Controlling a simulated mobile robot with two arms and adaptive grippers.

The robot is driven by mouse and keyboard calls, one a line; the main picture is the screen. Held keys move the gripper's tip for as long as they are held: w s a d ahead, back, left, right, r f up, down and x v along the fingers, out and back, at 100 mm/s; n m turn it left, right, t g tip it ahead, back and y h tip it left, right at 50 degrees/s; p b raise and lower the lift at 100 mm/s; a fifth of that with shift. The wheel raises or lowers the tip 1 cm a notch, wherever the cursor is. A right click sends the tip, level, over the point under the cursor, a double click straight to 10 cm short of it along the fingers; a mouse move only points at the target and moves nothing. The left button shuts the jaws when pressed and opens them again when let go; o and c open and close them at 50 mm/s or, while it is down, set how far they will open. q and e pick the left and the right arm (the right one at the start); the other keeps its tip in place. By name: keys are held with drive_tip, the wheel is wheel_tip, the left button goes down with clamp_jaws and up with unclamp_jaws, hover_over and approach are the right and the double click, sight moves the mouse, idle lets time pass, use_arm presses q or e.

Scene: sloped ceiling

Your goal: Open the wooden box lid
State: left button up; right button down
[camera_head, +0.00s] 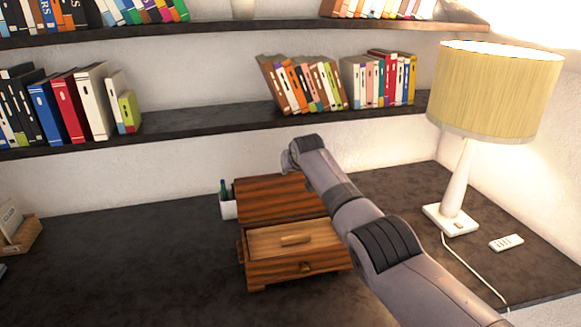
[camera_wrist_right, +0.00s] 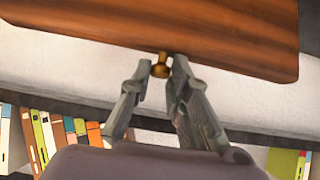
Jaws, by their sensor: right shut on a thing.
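A lighter inner panel (camera_head: 270,243) with a small bar handle shows inside. My right arm reaches in from the lower right over the box, its wrist by the lid's upper edge. In the right wrist view, my right gripper (camera_wrist_right: 161,68) is shut on the lid's brass knob (camera_wrist_right: 161,58) at the lid's edge (camera_wrist_right: 230,50). My left gripper is not in view.
A white pen cup (camera_head: 228,208) stands left of the lid. A lamp (camera_head: 455,195) and a remote (camera_head: 506,242) are at the right. Shelves of books (camera_head: 200,122) hang over the desk's back.

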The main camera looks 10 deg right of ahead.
drive_tip(key=shift+a, duration=0.1)
drive_tip(key=c, duration=1.5)
unclamp_jaws()
drive_tip(key=shift+c, duration=0.2)
drive_tip(key=v, duration=1.2)
drive_tip(key=shift+f, duration=0.1)
drive_tip(key=shift+c, duration=0.3)
